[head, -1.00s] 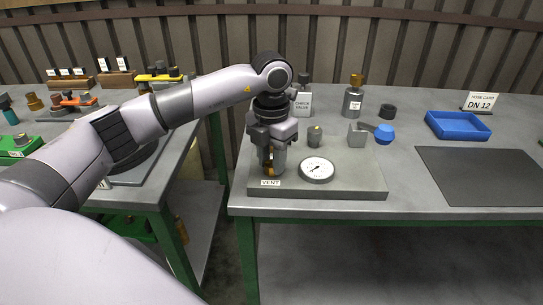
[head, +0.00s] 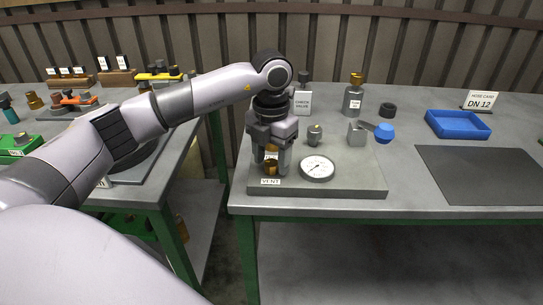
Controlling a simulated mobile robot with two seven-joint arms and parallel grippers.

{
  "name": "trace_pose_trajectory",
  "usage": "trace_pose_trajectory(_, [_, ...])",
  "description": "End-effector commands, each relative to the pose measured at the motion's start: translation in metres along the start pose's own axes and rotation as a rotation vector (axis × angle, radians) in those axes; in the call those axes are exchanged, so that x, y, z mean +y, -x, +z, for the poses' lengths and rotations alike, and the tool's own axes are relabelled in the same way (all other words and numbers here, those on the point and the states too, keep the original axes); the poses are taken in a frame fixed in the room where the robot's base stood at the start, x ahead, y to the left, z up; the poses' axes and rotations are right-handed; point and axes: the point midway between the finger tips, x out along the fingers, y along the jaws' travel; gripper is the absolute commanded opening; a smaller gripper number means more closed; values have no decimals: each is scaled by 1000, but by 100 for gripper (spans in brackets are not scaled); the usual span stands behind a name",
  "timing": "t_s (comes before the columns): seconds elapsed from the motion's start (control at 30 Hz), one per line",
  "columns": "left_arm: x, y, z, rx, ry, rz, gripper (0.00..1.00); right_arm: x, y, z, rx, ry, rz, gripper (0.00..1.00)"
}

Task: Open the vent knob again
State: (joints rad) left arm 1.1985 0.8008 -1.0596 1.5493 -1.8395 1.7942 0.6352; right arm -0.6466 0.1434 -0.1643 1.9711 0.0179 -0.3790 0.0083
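The brass vent knob (head: 271,168) stands at the front left corner of the grey plate, just behind the white VENT label (head: 270,182). My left gripper (head: 271,163) points down over the knob from above. Its two fingers are spread, one at the left and one at the right, with the brass showing between them. A gap seems to show beside the knob, but whether a finger still touches it is hard to tell. The round white pressure gauge (head: 317,168) lies right of the knob. My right gripper is not in view.
The check valve card (head: 303,102), a brass-topped cylinder (head: 353,100) and a blue tray (head: 458,125) are behind. A dark mat (head: 480,177) lies clear at right.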

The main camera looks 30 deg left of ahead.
Motion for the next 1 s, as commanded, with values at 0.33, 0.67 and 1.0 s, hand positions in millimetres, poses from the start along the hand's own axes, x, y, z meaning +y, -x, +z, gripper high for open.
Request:
trace_pose_trajectory(0.33, [0, 36, 1, -4, 0, -1, 57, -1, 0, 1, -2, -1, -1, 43])
trace_pose_trajectory(0.67, [0, 71, 0, -1, -1, 0, 57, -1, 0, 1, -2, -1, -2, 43])
trace_pose_trajectory(1.0, [0, 72, 0, 0, 0, 0, 57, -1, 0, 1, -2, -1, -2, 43])
